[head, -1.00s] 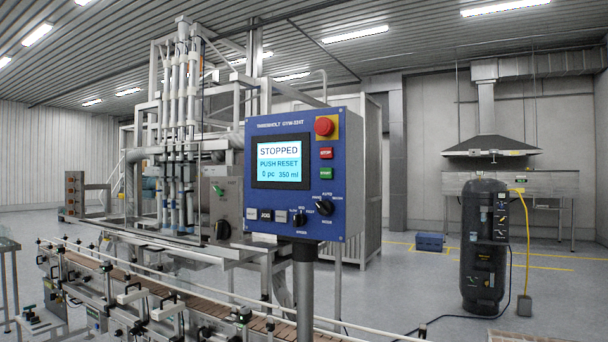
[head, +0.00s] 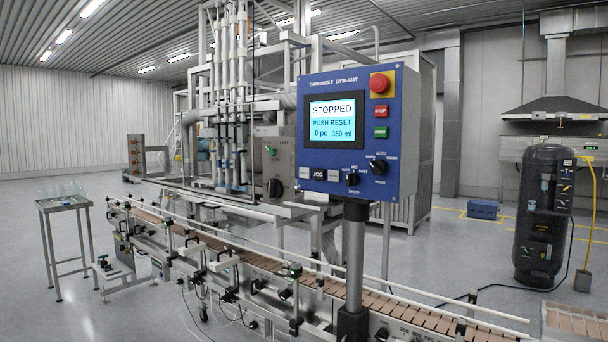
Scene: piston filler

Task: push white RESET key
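A blue control panel (head: 397,150) stands on a grey post over the conveyor. Its lit screen (head: 332,121) reads STOPPED, PUSH RESET, 0 pc, 350 ml. Below the screen, a left white key (head: 304,172) and a right white key (head: 333,175) flank a black JOG key (head: 318,174). The lettering on the white keys is too small to tell which is RESET. Neither of my grippers is in the head view.
The panel also has a red mushroom button (head: 380,82), a red key (head: 380,112), a green key (head: 380,132) and two black knobs. A railed conveyor (head: 400,303) crosses below. A small table (head: 63,203) stands left. A black tank (head: 541,225) stands right.

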